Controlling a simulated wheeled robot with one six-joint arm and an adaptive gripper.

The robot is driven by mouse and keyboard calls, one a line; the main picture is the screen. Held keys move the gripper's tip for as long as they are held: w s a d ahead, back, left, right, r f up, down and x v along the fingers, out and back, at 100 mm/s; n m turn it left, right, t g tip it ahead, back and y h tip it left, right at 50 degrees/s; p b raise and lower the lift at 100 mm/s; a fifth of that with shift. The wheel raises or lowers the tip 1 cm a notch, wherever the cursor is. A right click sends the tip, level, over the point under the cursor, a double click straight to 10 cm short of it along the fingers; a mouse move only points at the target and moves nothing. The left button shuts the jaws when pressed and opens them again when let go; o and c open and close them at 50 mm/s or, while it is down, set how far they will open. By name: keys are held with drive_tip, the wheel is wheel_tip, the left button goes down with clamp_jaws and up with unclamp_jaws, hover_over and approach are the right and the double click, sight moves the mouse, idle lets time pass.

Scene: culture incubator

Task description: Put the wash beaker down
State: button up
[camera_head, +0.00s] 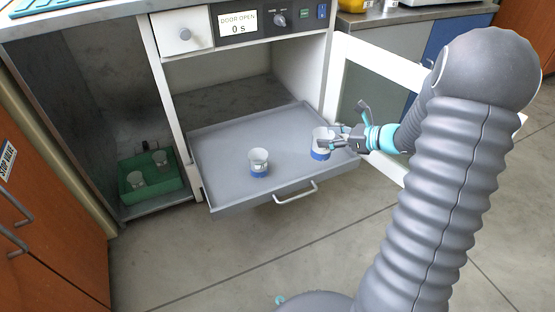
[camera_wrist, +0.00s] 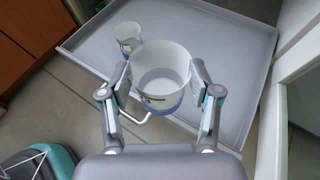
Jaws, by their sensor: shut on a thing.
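The wash beaker (camera_head: 320,144), white with a blue lower band, is between the fingers of my gripper (camera_head: 343,141), at the right side of the pulled-out grey tray (camera_head: 225,145). In the wrist view the beaker (camera_wrist: 160,75) is upright, its open top facing the camera, with a finger of my gripper (camera_wrist: 160,90) pressed on each side. It looks over or on the tray; I cannot tell whether its base touches. A second similar beaker (camera_head: 259,162) stands on the tray to the left, also in the wrist view (camera_wrist: 128,37).
The incubator's display (camera_head: 238,24) reads DOOR OPEN 0 s. Its white door (camera_head: 385,58) stands open at the right. A green bin (camera_head: 150,187) with two cups sits in the lower left compartment. The tray has a front handle (camera_head: 296,193) and free room at the back.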

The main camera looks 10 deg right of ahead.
drive_tip(key=shift+w+a+f, duration=0.1)
drive_tip(key=shift+w+f, duration=0.05)
drive_tip(key=shift+f, duration=0.1)
drive_tip(key=shift+w+a+f+b, duration=0.3)
drive_tip(key=shift+w+a+f, duration=0.65)
drive_tip(key=shift+w+f, duration=0.7)
drive_tip(key=shift+w+a+f+b, duration=0.35)
drive_tip(key=shift+w+a+f, duration=0.6)
drive_tip(key=shift+w+f, duration=0.75)
drive_tip(key=shift+w+a+f+b, duration=0.3)
drive_tip(key=shift+w+a+f, duration=0.65)
drive_tip(key=shift+w+f, duration=0.7)
drive_tip(key=shift+s+f, duration=0.3)
drive_tip(key=shift+f, duration=0.05)
drive_tip(key=shift+f, duration=0.15)
drive_tip(key=o, duration=1.2)
drive_tip(key=shift+c, duration=0.2)
